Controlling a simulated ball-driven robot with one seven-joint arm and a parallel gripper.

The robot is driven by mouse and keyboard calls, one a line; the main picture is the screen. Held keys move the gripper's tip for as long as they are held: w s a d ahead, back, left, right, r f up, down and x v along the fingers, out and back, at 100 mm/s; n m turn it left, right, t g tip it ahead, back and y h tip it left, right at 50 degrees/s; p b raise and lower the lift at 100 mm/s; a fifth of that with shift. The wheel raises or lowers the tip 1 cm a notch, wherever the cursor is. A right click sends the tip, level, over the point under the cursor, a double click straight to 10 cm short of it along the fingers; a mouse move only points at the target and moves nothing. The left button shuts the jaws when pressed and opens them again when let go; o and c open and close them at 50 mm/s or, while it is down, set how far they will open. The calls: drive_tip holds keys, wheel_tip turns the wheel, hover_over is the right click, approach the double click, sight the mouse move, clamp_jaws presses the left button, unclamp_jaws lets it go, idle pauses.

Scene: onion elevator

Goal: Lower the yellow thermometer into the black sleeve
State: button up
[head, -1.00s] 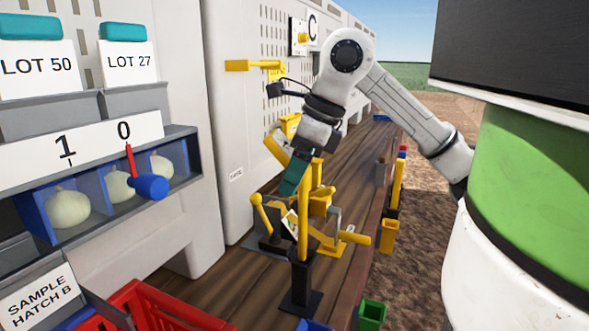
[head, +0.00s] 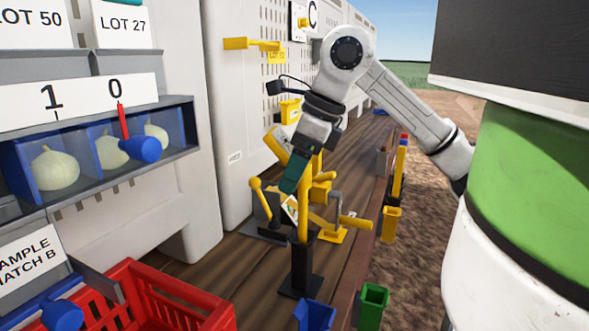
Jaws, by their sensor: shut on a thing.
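The yellow thermometer (head: 303,215) is a slim upright rod. My gripper (head: 296,183), with dark green fingers, is shut on its upper part, which the fingers and wrist partly hide. The black sleeve (head: 302,267) is a narrow upright post on a flat black base on the plank deck. The rod stands in line with the sleeve, and its lower end meets the sleeve's top. I cannot tell how far inside it is. A small white card with a coloured mark (head: 290,209) shows just left of the rod.
Yellow levers and fittings (head: 330,218) stand close behind the sleeve. A blue bin (head: 315,315) and a green bin (head: 373,300) are in front. A red crate (head: 160,290) and a shelf of onions (head: 55,170) are at left. Bare planks (head: 225,265) lie left of the sleeve.

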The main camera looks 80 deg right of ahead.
drive_tip(key=shift+f+b, duration=3.1)
drive_tip(key=shift+f, duration=0.05)
drive_tip(key=o, duration=1.3)
drive_tip(key=v, duration=1)
drive_tip(key=shift+s+r, duration=0.15)
drive_tip(key=shift+r, duration=0.25)
drive_tip(key=shift+s, duration=0.1)
